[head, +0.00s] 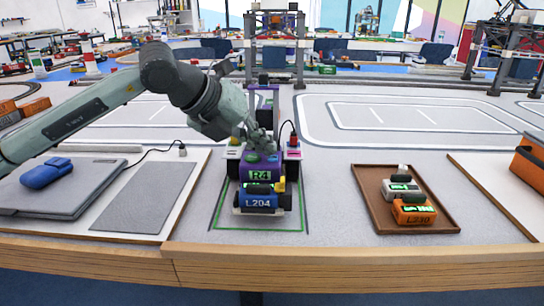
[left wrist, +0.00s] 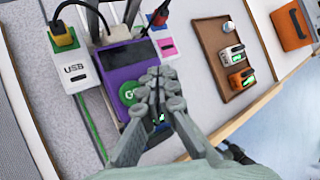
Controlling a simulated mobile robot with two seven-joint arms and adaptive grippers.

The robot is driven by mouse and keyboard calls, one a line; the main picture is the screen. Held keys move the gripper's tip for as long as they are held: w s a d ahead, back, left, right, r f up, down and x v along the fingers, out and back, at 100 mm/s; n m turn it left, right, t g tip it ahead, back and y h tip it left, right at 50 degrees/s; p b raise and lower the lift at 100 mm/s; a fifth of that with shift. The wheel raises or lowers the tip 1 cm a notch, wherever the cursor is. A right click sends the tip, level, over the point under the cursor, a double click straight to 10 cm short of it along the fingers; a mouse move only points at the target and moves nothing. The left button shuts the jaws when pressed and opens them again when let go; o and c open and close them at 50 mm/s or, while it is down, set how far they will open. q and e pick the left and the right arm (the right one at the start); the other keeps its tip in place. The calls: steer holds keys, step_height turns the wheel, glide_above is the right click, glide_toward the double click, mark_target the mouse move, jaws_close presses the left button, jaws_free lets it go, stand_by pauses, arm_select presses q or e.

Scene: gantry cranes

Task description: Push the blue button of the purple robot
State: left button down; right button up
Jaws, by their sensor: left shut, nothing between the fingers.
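The purple robot (head: 262,172), marked R4, stands inside a green outline near the table's front edge. A blue battery-like block (head: 258,200), marked L204, is at its front. On its top I see a green button (head: 253,158) and a blue button (head: 272,158). My left gripper (head: 265,148) is shut and empty, with its fingertips just above the robot's top near the blue button; I cannot tell whether they touch. In the left wrist view the purple top (left wrist: 122,62) and green button (left wrist: 128,93) show, while the fingers cover the area beside the green button. My right gripper is out of view.
A brown tray (head: 447,224) with an orange and a white block stands to the right. A gantry (head: 275,45) stands behind. A white USB block (left wrist: 75,68) adjoins the robot.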

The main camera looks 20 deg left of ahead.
mark_target(264, 160)
arm_select(q)
steer(key=shift+f, duration=0.2)
steer(key=shift+r, duration=0.65)
steer(key=shift+r, duration=0.1)
step_height(264, 160, up, 6)
steer(key=p, duration=0.3)
stand_by(0.5)
